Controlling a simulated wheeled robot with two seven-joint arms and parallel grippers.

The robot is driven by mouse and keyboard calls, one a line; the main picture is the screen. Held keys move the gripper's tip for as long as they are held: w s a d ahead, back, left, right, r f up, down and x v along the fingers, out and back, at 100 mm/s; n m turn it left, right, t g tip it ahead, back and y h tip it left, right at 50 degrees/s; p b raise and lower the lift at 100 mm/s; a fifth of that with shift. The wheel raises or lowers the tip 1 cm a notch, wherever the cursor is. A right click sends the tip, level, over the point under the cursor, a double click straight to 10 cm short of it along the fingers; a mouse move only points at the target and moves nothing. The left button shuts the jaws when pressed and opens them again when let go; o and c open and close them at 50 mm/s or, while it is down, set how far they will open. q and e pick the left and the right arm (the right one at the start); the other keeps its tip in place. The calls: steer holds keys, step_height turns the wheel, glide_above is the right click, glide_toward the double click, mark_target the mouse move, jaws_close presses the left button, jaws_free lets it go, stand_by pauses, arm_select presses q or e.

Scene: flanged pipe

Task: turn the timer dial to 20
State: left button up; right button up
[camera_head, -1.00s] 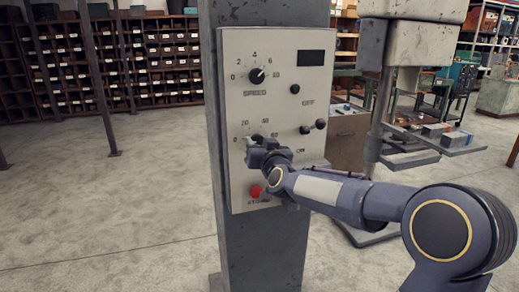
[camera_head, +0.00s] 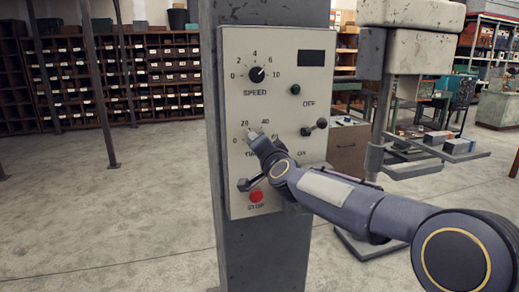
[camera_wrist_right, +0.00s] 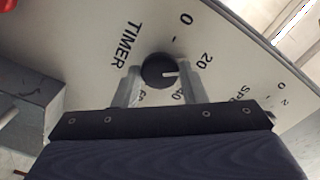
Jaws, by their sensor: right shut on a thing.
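The timer dial (camera_wrist_right: 158,70) is a round black knob with a white pointer line on a pale control panel (camera_head: 230,60). In the right wrist view its pointer faces right, close to the 20 label and a little to the 40 side. My right gripper (camera_wrist_right: 158,88) has one finger on each side of the knob and is shut on it. In the head view my right gripper (camera_head: 262,143) hides the knob and part of the scale. The 0, 20 and 40 labels show there. My left gripper is not in view.
The panel is on a grey column (camera_head: 265,255). Above the timer is the speed knob (camera_head: 257,74). A green lamp (camera_head: 295,89) and a toggle lever (camera_head: 308,131) are to the right. A red stop button (camera_head: 256,195) sits close below my gripper. Open floor lies left.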

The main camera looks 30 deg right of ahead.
steer(key=shift+m, duration=0.5)
steer(key=o, duration=1)
steer(key=v, duration=0.7)
steer(key=shift+s, duration=0.4)
